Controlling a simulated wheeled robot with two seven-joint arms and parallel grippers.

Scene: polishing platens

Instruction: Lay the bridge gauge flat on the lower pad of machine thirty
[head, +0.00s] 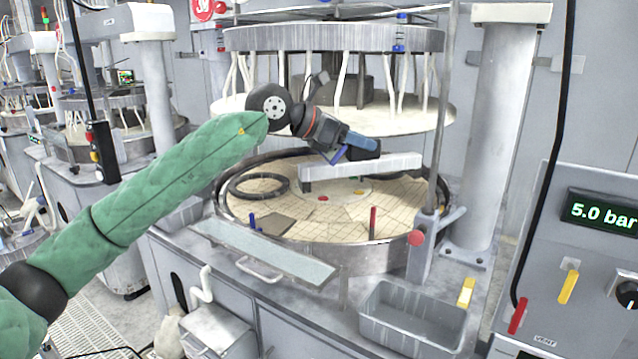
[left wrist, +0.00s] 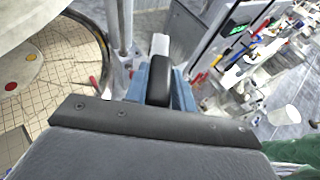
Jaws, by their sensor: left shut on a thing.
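The bridge gauge is a long, light grey bar (head: 375,166) with a short foot at its left end. It is between the upper platen and the lower pad (head: 335,209), a round tan pad with grid lines. It looks roughly level and over the pad's back right part; I cannot tell how far above the pad it is. My left gripper (head: 352,150), with blue fingers, is shut on the gauge from above. In the left wrist view, the fingers (left wrist: 160,92) are around a black grip, with a pale end of the gauge (left wrist: 160,45) beyond. My right gripper is not in view.
The upper platen (head: 330,38) hangs above the pad. A black ring (head: 258,185) and dark square plate (head: 280,224) lie on the pad's left part. A red post (head: 373,222) stands at the front edge. A grey bin (head: 415,318) sits front right.

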